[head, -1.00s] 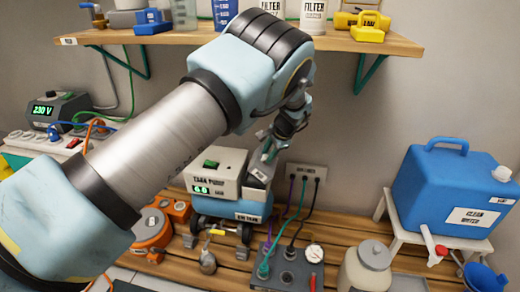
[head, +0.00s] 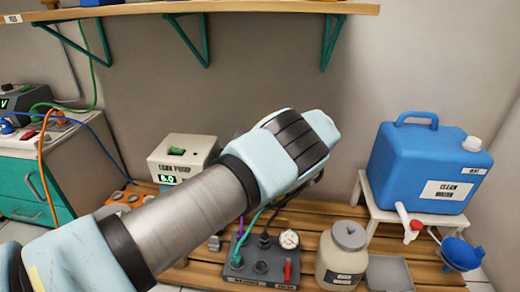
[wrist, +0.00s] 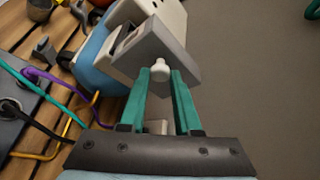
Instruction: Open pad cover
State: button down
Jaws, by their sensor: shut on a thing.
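In the wrist view my gripper (wrist: 160,78) has its teal fingers closed around a small white knob (wrist: 159,66). The knob stands on a grey cover (wrist: 178,46), at the side of a white pump unit (wrist: 167,14) with a blue lower part (wrist: 92,58). How far the cover is open I cannot tell. In the head view the pump unit (head: 182,158) shows with its green switch and lit display. My arm hides its right side, the cover and my gripper there.
A grey socket box (head: 262,268) with cables and a gauge stands in front on the slatted wooden bench (head: 345,212). A lidded jar (head: 341,262) and a blue water container (head: 428,165) are at the right. A shelf (head: 240,8) runs above. Cables (wrist: 45,90) pass left of my gripper.

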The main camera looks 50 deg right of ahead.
jog(key=shift+d+f, duration=0.1)
jog(key=shift+f, duration=0.1)
dwell(0.4)
jog(key=c, duration=0.6)
grip_release()
jog(key=shift+s, duration=0.15)
jog(key=v, duration=1)
jog(key=shift+s+d, duration=0.2)
jog(key=shift+s, duration=0.15)
